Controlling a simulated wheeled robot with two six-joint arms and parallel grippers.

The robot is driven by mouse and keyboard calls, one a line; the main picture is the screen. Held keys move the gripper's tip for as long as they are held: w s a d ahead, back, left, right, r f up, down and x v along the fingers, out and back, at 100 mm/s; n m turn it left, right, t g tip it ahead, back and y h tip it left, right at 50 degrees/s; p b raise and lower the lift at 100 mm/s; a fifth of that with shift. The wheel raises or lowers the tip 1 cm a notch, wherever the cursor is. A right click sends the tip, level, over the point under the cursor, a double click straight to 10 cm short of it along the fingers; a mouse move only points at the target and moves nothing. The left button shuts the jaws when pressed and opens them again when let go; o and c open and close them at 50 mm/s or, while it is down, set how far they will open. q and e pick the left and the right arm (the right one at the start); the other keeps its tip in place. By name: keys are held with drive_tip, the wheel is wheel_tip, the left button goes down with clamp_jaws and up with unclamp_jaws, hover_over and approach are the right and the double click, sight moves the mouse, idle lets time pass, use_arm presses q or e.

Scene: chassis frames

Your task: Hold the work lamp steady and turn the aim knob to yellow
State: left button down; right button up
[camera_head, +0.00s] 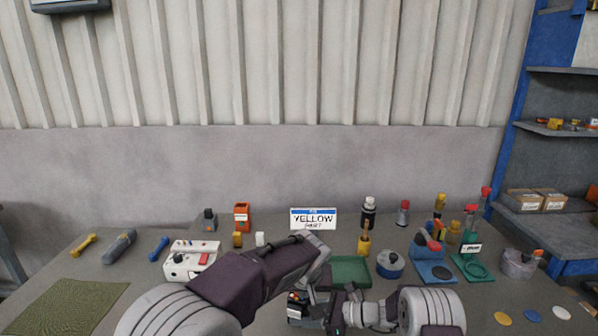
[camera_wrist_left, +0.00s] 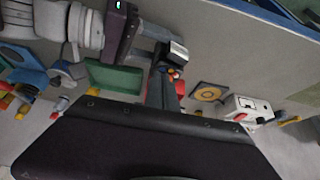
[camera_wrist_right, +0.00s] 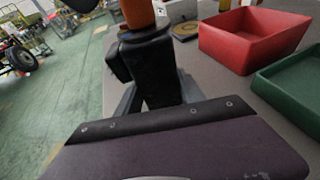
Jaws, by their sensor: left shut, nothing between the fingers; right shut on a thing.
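The work lamp (camera_head: 296,309) is mostly hidden behind my left arm in the head view; a dark body with small coloured spots shows. In the left wrist view the lamp (camera_wrist_left: 178,50) has a silver-grey top and small orange and red parts near my fingertips. My right gripper (camera_head: 325,307) reaches in from the right and is shut on the lamp; an orange piece (camera_wrist_right: 138,12) shows above its fingers in the right wrist view. My left gripper (camera_wrist_left: 164,76) is shut and empty, its tips close to the lamp; contact is unclear. The aim knob's setting is not readable.
A sign (camera_head: 313,218) reading "YELLOW" stands at the back. A green tray (camera_head: 350,270) and a red bin (camera_wrist_right: 250,40) lie nearby. A white control box (camera_head: 190,262) is at the left. Several tools and stands fill the right side. A green mat (camera_head: 65,305) lies front left.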

use_arm(q)
wheel_tip(320, 180, up, 5)
drive_tip(key=shift+r, duration=0.1)
idle(0.3)
drive_tip(key=shift+w+a+f, duration=0.1)
drive_tip(key=shift+a+f, duration=0.25)
drive_tip(key=shift+f, duration=0.7)
drive_tip(key=shift+s+a+f, duration=0.1)
drive_tip(key=shift+a+f, duration=0.2)
drive_tip(key=shift+f, duration=0.7)
drive_tip(key=shift+w+a+f, duration=0.1)
drive_tip(key=shift+a+f, duration=0.25)
drive_tip(key=shift+f, duration=0.7)
drive_tip(key=shift+w, duration=0.2)
drive_tip(key=shift+d, duration=0.65)
drive_tip(key=shift+s, duration=0.1)
drive_tip(key=shift+s+r, duration=0.1)
drive_tip(key=shift+s, duration=0.2)
